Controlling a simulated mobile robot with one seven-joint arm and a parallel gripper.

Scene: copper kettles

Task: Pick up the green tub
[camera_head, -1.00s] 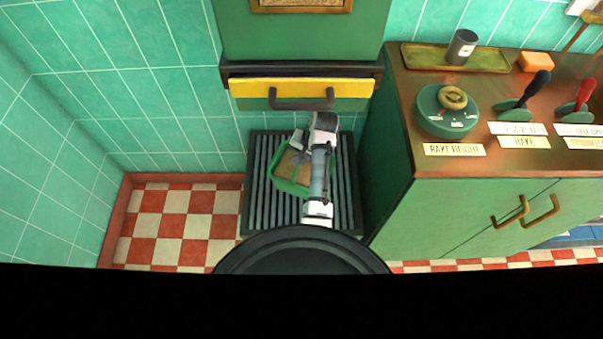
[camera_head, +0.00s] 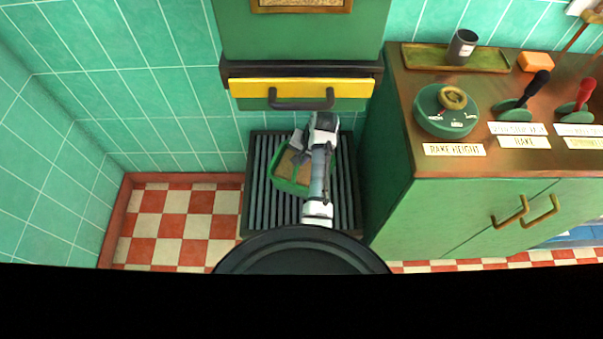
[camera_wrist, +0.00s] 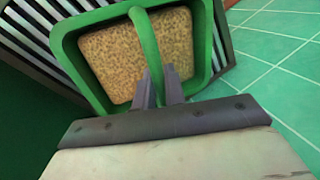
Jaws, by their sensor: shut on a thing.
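The green tub (camera_head: 289,184) is at the slatted rack, partly hidden behind my arm in the head view. In the wrist view the tub (camera_wrist: 205,40) shows a green rim, a speckled tan filling and a green handle (camera_wrist: 146,45) arching across its top. My gripper (camera_wrist: 160,90) is shut on the handle, with one grey finger on each side of it. In the head view my gripper (camera_head: 300,148) is at the tub's upper right. I cannot tell whether the tub's base touches the rack.
The dark slatted rack (camera_head: 258,205) lies under the tub. A yellow-fronted drawer (camera_head: 245,88) with a dark handle juts out above it. A green cabinet (camera_head: 440,215) with a wooden top stands close on the right. Checkered floor (camera_head: 175,215) is clear on the left.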

